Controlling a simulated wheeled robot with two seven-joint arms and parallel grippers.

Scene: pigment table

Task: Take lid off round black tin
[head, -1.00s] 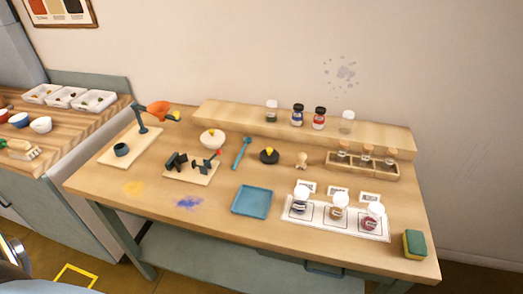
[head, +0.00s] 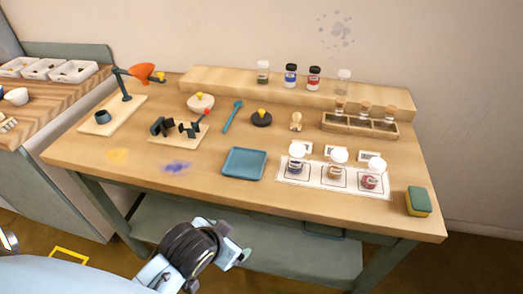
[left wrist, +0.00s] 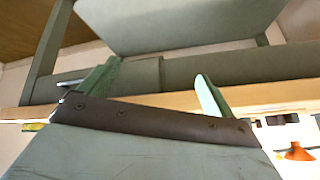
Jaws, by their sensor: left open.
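The round black tin (head: 261,119) stands upright on the wooden table, right of the blue spoon-like tool. My left gripper (head: 238,245) is in front of the table's near edge, below the tabletop and well away from the tin. In the left wrist view my left gripper (left wrist: 160,85) has its two green fingers apart with nothing between them. The tin cannot be made out in that view. My right gripper is not in view.
The blue tray (head: 244,163) lies nearer the front edge. A small wooden piece (head: 296,121) and a jar rack (head: 360,124) stand to the right.

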